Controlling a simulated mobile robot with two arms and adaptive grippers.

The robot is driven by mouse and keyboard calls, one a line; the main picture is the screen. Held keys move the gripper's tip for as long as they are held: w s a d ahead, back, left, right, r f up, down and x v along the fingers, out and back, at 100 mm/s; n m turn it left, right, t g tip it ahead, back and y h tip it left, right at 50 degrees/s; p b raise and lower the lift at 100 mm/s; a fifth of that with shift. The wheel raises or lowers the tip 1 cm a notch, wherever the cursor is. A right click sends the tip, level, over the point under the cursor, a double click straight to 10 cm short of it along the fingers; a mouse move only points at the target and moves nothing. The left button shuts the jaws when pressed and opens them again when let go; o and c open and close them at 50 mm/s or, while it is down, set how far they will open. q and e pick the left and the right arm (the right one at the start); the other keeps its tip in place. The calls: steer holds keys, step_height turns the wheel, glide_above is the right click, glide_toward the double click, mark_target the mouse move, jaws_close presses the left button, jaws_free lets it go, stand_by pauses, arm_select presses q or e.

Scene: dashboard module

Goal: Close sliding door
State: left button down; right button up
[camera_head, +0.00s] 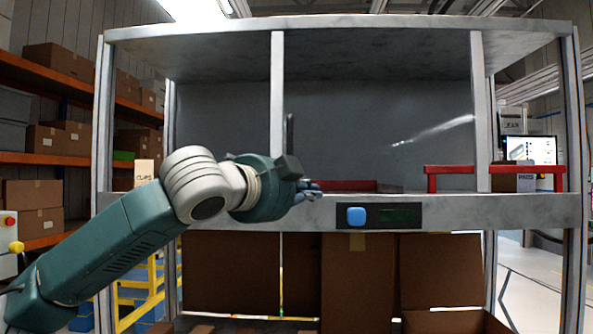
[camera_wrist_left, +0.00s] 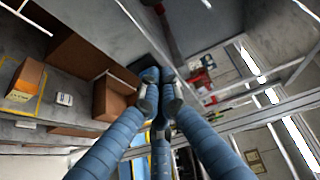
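A grey metal cabinet frame (camera_head: 135,212) fills the middle of the head view. Two upright bars, a left one (camera_head: 277,95) and a right one (camera_head: 480,110), divide its front. A pale streak between them looks like a reflection on a clear pane; I cannot tell the sliding door's edges or how far open it is. My left gripper (camera_head: 312,191) is in front of the cabinet's lower rail, just right of the left bar. In the left wrist view its blue fingers (camera_wrist_left: 160,88) come together at the tips, with nothing visible between them. My right gripper is not in view.
A black panel with a blue button (camera_head: 356,216) sits on the lower rail, right of my gripper. Red bars (camera_head: 450,169) stand at the right, and a low red piece (camera_head: 349,185) lies behind my gripper. Brown boxes (camera_head: 357,275) stand below. Shelves with boxes (camera_head: 62,60) are at left.

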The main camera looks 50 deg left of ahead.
mark_target(310, 170)
arm_select(q)
steer(key=s+r+y, duration=0.1)
steer(key=s+r, duration=0.3)
steer(key=r, duration=0.1)
steer(key=p+x, duration=0.5)
steer(key=x, duration=0.5)
steer(key=shift+a+r, duration=0.1)
steer(key=shift+a, duration=0.05)
steer(key=shift+s+a+f+b, duration=0.2)
steer(key=shift+b, duration=0.1)
steer(key=shift+s+a, duration=0.25)
steer(key=s, duration=0.1)
steer(key=s+a, duration=0.1)
steer(key=shift+s+b, duration=0.3)
steer(key=shift+b, duration=0.05)
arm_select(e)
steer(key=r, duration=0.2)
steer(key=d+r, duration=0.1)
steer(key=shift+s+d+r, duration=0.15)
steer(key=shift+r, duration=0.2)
arm_select(q)
steer(key=shift+a, duration=0.1)
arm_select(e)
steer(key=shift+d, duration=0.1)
